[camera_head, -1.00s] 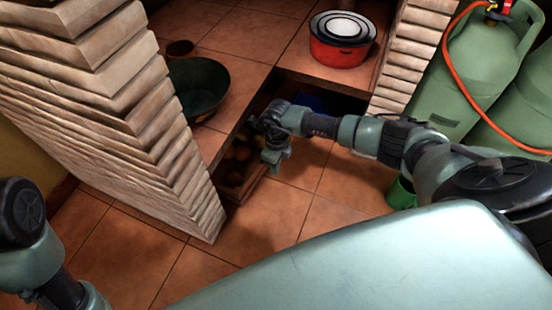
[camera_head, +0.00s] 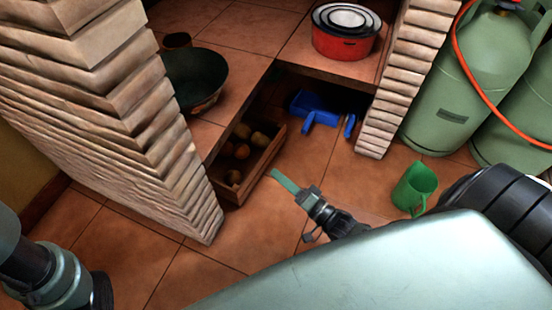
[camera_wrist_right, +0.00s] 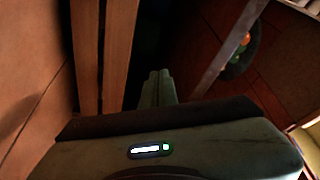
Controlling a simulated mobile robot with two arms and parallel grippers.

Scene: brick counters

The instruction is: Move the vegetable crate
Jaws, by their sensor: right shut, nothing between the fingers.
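The vegetable crate (camera_head: 265,163) is a brown wooden box on the tiled floor, partly under the counter beside the left brick pillar. Several round brown and orange vegetables (camera_head: 240,150) lie in it. Its far left part is hidden by the counter edge. My right gripper (camera_head: 280,178) is shut and empty, just right of the crate's near end and apart from it. In the right wrist view the shut fingers (camera_wrist_right: 158,88) show at the middle, with wooden slats (camera_wrist_right: 102,50), apparently of the crate, to their left. My left arm shows at the left edge; its gripper is out of view.
A blue object (camera_head: 318,108) lies under the counter at the back. A red pot (camera_head: 343,42) and a dark bowl (camera_head: 195,80) sit on the counter. Green gas cylinders (camera_head: 445,95) stand at right. The floor in front is clear.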

